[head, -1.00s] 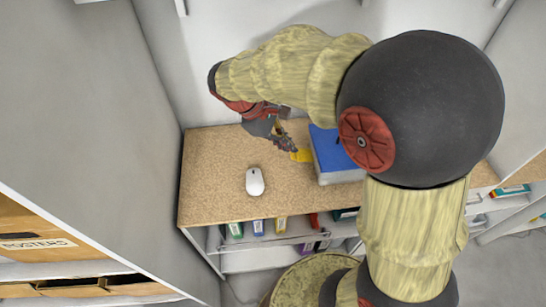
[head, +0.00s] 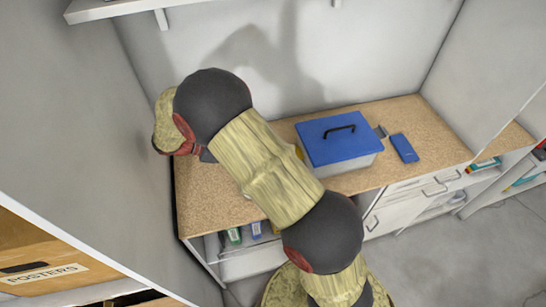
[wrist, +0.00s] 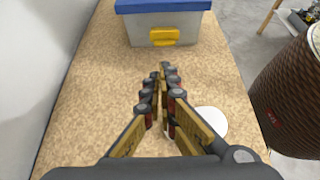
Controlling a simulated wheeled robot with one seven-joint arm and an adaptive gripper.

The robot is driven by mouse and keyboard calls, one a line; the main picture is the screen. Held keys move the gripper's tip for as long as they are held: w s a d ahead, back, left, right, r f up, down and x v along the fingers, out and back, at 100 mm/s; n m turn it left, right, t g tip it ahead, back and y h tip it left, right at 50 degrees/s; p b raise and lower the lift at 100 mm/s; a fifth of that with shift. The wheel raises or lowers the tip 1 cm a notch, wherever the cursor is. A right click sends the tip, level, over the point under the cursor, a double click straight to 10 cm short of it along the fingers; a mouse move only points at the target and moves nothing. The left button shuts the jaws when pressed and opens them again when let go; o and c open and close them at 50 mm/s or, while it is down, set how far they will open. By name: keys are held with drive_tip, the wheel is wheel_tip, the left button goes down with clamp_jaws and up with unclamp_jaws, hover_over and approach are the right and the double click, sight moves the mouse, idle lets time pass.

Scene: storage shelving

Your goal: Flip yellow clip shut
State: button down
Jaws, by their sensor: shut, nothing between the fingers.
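A grey storage box with a blue lid (head: 339,139) and a dark handle stands on the wooden top. The lid is down. Its yellow clip (wrist: 164,36) is on the box side facing my wrist camera, just below the lid edge. I cannot tell whether the clip is fully pressed flat. In the head view only a small yellow bit (head: 299,152) shows beside my arm. My gripper (wrist: 163,70) is shut and empty, above the wooden top and apart from the clip. My arm hides most of the gripper in the head view.
A white mouse (wrist: 210,122) lies under and right of my fingers. A flat blue object (head: 404,148) lies right of the box. The wooden top (head: 202,205) has free room at left, beside the grey side wall (head: 60,110).

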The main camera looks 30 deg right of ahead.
drive_tip(key=shift+d+f, duration=0.1)
drive_tip(key=b+x, duration=0.1)
drive_tip(key=x, duration=0.8)
drive_tip(key=shift+s+d+f, duration=0.15)
drive_tip(key=shift+d+f, duration=0.05)
drive_tip(key=shift+d, duration=0.15)
